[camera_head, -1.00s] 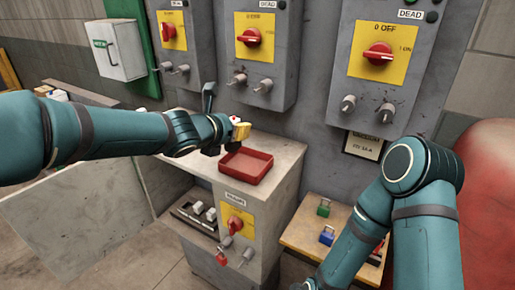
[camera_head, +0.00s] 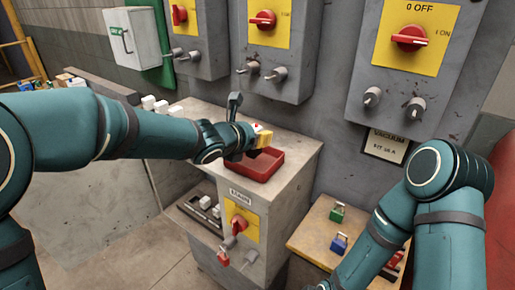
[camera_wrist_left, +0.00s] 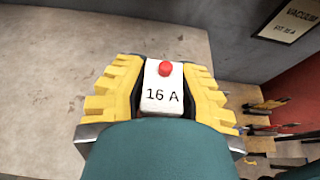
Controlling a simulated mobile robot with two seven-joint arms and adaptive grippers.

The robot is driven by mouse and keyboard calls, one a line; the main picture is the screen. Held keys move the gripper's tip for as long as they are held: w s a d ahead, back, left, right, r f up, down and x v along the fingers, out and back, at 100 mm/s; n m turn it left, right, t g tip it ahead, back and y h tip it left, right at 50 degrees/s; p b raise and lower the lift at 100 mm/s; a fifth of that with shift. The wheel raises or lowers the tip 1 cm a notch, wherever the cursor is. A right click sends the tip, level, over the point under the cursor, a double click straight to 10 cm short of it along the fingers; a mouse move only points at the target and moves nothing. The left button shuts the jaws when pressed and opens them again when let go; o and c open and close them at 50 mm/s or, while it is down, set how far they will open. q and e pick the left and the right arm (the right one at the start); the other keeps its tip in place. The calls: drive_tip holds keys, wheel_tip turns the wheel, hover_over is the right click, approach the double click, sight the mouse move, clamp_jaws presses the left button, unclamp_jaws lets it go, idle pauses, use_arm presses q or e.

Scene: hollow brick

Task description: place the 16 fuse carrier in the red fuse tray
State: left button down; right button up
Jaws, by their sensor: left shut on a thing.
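My left gripper (camera_head: 258,139) has yellow fingers and is shut on the 16 A fuse carrier. In the left wrist view the carrier (camera_wrist_left: 162,98) is a white block with a red button and "16 A" on its face, clasped between both fingers. In the head view only a little of the carrier (camera_head: 256,127) shows. The red fuse tray (camera_head: 264,168) is shallow and looks empty where visible. It lies on the grey cabinet top. The gripper appears above the tray's back left part, and my wrist hides some of the tray. My right arm comes down at right; its gripper is out of view.
Grey switch boxes with red handles line the wall behind, one (camera_head: 408,60) at right. A lower switch (camera_head: 240,222) is on the cabinet front. A wooden table (camera_head: 318,238) holds a green padlock (camera_head: 337,212) and a blue padlock (camera_head: 338,243). White blocks (camera_head: 155,104) stand behind my left arm.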

use_arm(q)
wheel_tip(320, 180, down, 3)
drive_tip(key=shift+w+r+b, duration=0.1)
drive_tip(key=shift+b, duration=0.2)
drive_tip(key=c, duration=0.9)
unclamp_jaws()
drive_tip(key=shift+o, duration=0.2)
